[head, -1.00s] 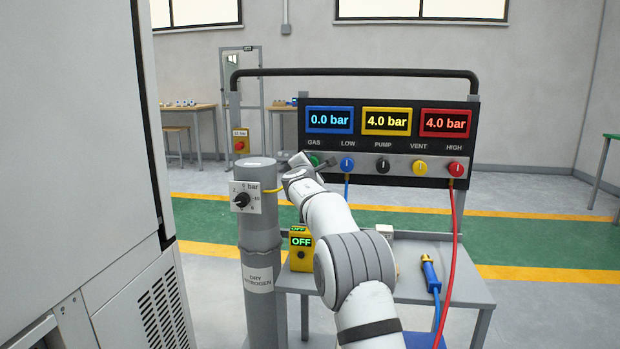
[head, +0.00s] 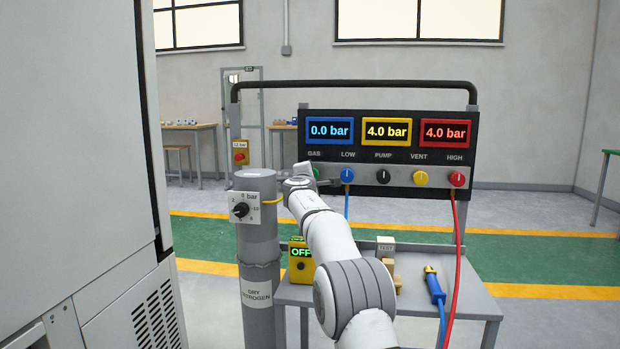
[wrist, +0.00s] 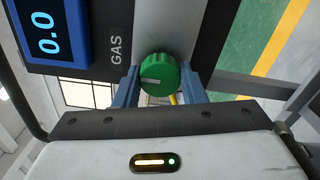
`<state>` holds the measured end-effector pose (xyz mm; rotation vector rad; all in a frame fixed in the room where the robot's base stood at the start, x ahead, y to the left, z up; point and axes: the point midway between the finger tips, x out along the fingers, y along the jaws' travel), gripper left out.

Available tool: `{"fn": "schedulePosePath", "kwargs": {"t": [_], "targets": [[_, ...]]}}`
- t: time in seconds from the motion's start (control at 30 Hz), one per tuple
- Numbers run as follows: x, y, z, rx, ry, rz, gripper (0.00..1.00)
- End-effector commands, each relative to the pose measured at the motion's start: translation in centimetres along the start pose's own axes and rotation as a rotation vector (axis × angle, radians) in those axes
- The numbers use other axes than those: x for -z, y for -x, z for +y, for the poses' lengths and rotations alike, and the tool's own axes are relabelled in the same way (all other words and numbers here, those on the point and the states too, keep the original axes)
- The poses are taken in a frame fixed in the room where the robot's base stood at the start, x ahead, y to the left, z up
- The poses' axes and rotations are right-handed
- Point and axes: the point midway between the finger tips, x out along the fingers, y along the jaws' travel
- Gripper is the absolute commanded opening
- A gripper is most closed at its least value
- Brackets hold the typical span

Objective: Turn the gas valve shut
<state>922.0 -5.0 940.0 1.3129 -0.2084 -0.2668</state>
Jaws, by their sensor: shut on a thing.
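The green gas valve knob (wrist: 158,75) sits under the GAS label in the wrist view, with a pale pointer mark across its face. My gripper (wrist: 160,88) has its two blue-grey fingers on either side of the knob and is shut on it. In the head view only a sliver of the green knob (head: 316,174) shows beside my gripper (head: 318,183); the rest is hidden by my wrist. The blue display (head: 331,131) above it reads 0.0 bar.
The panel also carries the blue LOW (head: 347,175), black PUMP (head: 383,176), yellow VENT (head: 420,178) and red HIGH (head: 457,179) knobs. The grey nitrogen cylinder (head: 259,240) stands close left of my arm. A yellow box (head: 300,275) reading OFF and a blue tool (head: 433,286) are on the cart.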

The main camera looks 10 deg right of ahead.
Motion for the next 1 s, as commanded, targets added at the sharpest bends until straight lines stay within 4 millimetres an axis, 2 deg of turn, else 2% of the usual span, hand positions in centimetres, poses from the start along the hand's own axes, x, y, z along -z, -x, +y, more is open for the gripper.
{"fn": "schedulePosePath", "kwargs": {"t": [0.17, 0.2, 0.43, 0.77, 1.0], "targets": [[0.0, 0.0, -0.1, 0.001, -0.002, 0.000, 0.14], [0.0, 0.0, -0.1, 0.001, -0.002, 0.000, 0.39], [0.0, 0.0, 0.0, 0.001, -0.001, 0.000, 0.58], [0.0, 0.4, -0.1, 0.000, 0.000, 0.000, 0.59], [0.1, 3.1, -0.3, 0.000, 0.000, 0.001, 0.59]]}}
